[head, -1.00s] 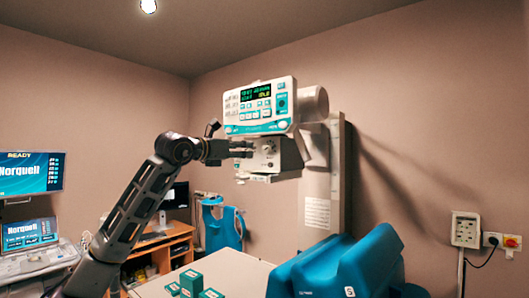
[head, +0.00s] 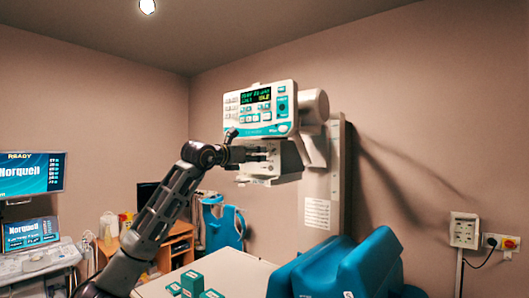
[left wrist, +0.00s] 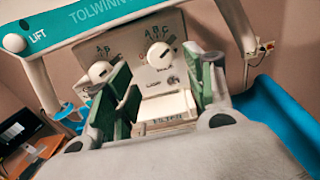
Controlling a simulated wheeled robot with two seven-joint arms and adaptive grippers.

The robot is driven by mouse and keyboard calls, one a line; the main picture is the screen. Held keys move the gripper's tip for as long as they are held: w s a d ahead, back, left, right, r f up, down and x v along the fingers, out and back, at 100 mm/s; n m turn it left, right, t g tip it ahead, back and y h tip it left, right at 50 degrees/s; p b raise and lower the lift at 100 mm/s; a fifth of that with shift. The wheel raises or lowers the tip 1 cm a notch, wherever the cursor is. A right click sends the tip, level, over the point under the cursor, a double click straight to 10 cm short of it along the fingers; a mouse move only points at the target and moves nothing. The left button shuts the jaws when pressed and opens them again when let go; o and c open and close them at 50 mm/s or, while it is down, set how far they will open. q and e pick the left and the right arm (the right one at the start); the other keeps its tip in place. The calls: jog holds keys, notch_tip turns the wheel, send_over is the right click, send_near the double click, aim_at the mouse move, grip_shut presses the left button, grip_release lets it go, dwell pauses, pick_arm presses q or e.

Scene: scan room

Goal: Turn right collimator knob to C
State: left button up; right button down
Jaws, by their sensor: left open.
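The collimator (head: 285,160) hangs under the control panel (head: 262,108) in the head view. In the left wrist view its face shows the right knob (left wrist: 158,56), round and white, with the letters A, B, C above it. The left knob (left wrist: 100,71) has its own letters and is partly behind a finger. My left gripper (head: 264,153) is in front of the collimator face, and its green-padded fingers (left wrist: 160,80) are spread apart. The right knob shows between the fingers, beyond their tips, apart from them as far as I can tell. Its pointer setting is too small to read. My right gripper is not in view.
A filter slot (left wrist: 168,122) sits below the knobs. A white table (head: 235,270) with green boxes (head: 192,283) and blue cushions (head: 345,270) stand below. A wall socket (head: 464,230) is at the right.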

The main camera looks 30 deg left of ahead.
aim_at(269, 152)
pick_arm(q)
jog(key=w+p, duration=0.2)
jog(key=w, duration=0.4)
jog(key=shift+w+d, duration=0.3)
jog(key=shift+w, duration=0.1)
jog(key=c, duration=1)
